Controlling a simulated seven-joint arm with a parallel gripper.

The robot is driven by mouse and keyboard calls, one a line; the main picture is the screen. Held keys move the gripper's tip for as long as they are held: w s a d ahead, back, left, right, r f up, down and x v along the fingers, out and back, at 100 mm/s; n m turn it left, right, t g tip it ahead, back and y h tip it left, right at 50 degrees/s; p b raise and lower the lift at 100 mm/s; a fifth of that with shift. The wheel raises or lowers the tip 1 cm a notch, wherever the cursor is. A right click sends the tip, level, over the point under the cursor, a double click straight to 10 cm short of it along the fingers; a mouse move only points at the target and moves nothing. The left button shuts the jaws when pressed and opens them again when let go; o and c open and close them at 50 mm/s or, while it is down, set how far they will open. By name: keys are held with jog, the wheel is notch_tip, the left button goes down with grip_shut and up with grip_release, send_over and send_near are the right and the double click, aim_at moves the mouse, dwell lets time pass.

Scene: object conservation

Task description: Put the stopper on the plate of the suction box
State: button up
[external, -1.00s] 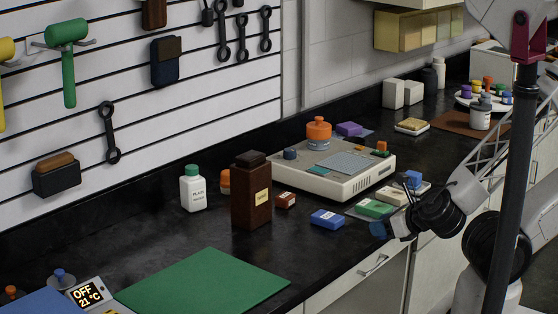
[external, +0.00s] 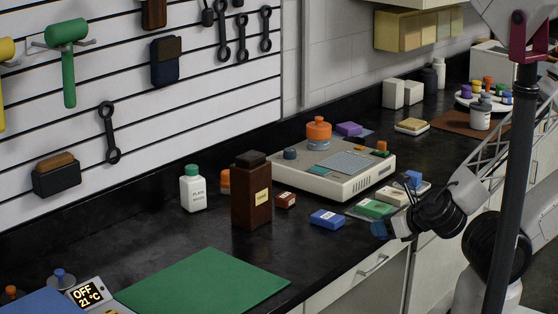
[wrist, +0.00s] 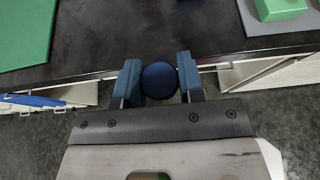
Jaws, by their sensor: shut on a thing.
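The suction box (external: 315,178) is a low off-white case on the dark bench. A grey-blue gridded plate (external: 347,163) lies on its top. My gripper (external: 379,230) is off the bench's front edge, to the right of and nearer than the box. In the wrist view my gripper (wrist: 160,82) is shut on a round dark blue thing (wrist: 160,79), which appears to be the stopper. Its underside is hidden. In the external view the held thing cannot be made out clearly.
A blue box (external: 327,219) and a green block (external: 376,208) lie between my gripper and the box. A brown bottle (external: 251,196) stands left. A green mat (external: 205,282) lies flat, clear.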

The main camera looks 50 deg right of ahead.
jog(key=w+d+r+m+g+h, duration=0.2)
jog(key=w+d+m+h, duration=0.3)
jog(key=w+d, duration=0.3)
jog(key=w+d+r+m+g+h, duration=0.3)
jog(key=w+d+r+m+h, duration=0.2)
jog(key=d, duration=1.1)
jog(key=shift+w+m, duration=0.4)
jog(key=shift+w, duration=1.3)
jog(key=shift+r, duration=0.1)
send_over(342, 164)
jog(key=shift+s+a+f, duration=0.1)
jog(key=shift+a+f, duration=0.05)
jog(key=shift+f, duration=0.6)
jog(key=shift+f, duration=1.75)
